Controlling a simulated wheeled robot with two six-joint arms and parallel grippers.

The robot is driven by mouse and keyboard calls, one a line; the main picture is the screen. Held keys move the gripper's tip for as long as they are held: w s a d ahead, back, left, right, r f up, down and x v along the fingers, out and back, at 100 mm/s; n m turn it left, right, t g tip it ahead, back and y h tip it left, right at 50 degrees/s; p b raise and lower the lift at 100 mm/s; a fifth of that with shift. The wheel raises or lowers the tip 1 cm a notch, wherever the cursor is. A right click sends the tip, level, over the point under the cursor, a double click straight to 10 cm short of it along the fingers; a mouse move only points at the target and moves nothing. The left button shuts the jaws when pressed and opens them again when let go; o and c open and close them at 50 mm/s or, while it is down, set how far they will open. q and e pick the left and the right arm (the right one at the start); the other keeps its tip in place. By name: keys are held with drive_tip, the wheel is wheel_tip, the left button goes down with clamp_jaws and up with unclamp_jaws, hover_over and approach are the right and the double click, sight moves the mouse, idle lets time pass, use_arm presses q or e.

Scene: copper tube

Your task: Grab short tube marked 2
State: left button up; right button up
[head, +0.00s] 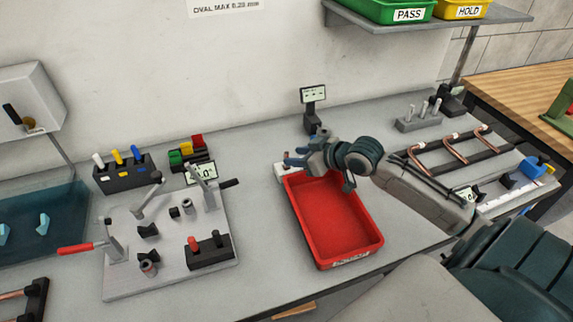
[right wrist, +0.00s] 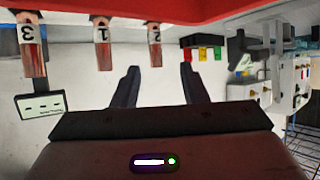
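The short tube marked 2 (right wrist: 154,45) shows in the right wrist view as a copper tube with a white label. It is just beyond the fingertips of my right gripper (right wrist: 158,68), roughly in line with the gap between them. The fingers are apart and nothing is between them. Tubes marked 1 (right wrist: 103,45) and 3 (right wrist: 31,50) are beside it to the left. In the head view my right gripper (head: 290,159) is over the back end of the red tray (head: 376,245). I cannot make out the labelled tubes there. My left gripper is not in view.
A fixture plate (head: 120,285) with clamps stands left of the tray. A small display on a stand (head: 313,94) is behind my right gripper. A rack with bent copper tubes (head: 440,150) is at the right. Some bare table lies between plate and tray.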

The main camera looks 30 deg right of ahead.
sight(287, 153)
drive_tip(key=x, duration=0.1)
drive_tip(key=p+x, duration=0.1)
drive_tip(key=x, duration=0.1)
drive_tip(key=shift+w+d+r, duration=0.1)
drive_tip(key=shift+w+r, duration=0.1)
drive_tip(key=shift+w, duration=0.1)
drive_tip(key=shift+w+f+p, duration=0.35)
drive_tip(key=shift+w+f, duration=0.1)
drive_tip(key=shift+w, duration=0.15)
clamp_jaws()
